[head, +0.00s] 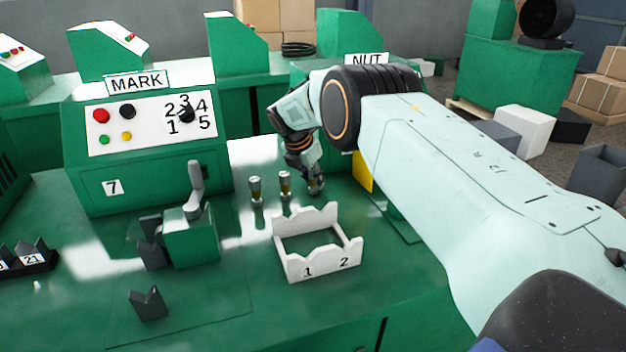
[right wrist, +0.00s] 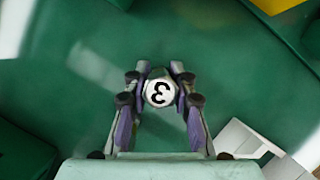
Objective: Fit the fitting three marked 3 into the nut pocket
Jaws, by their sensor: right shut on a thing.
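My right gripper (head: 314,178) points down behind the white rack and is shut on fitting three. In the right wrist view the fitting's round white end, marked 3 (right wrist: 159,92), sits between the two fingertips of the gripper (right wrist: 160,78). In the head view only the fitting's low metal part (head: 317,188) shows; I cannot tell whether it touches the bench. The NUT sign (head: 367,59) tops a green station at the back, mostly covered by my right arm. I cannot make out the nut pocket. My left gripper is not in view.
Two fittings (head: 255,190) (head: 285,184) stand just left of my gripper. A white rack (head: 320,271) marked 1 and 2 is in front. The MARK station (head: 150,150) and a levered green press (head: 190,238) stand left. Dark notched blocks (head: 149,304) lie on the bench.

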